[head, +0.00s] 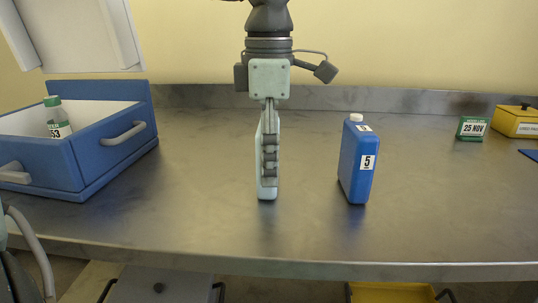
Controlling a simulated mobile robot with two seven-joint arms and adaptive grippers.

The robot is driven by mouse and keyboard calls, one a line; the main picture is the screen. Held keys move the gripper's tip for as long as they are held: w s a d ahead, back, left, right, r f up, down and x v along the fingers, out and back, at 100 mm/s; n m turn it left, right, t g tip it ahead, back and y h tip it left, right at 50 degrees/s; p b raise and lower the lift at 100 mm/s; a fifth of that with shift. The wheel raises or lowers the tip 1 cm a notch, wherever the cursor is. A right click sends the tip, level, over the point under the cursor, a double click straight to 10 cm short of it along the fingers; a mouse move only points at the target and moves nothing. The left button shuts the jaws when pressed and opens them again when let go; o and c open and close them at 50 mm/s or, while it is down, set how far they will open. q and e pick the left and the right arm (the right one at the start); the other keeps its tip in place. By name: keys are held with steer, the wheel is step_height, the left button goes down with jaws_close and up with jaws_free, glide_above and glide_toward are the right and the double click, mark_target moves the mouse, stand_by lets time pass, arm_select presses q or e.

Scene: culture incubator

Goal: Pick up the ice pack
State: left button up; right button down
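The ice pack (357,160) is a blue upright slab with a white cap and a white label marked 5. It stands on the steel bench right of centre. A gripper, which I take as my right (267,190), hangs from the top centre and points straight down, left of the ice pack and apart from it. Its fingers show edge-on, one overlapping the other, so I cannot see the gap between them. Its tips look close to the bench top. My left gripper is not in view.
A blue cooler box (112,164) with a white inside stands open at left, holding a green-capped bottle (58,118). A green date block (472,128) and a yellow box (515,121) are at the back right. The bench (440,205) is clear around the ice pack.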

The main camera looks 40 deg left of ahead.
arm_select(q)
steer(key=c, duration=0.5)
arm_select(e)
steer(key=shift+d, duration=0.1)
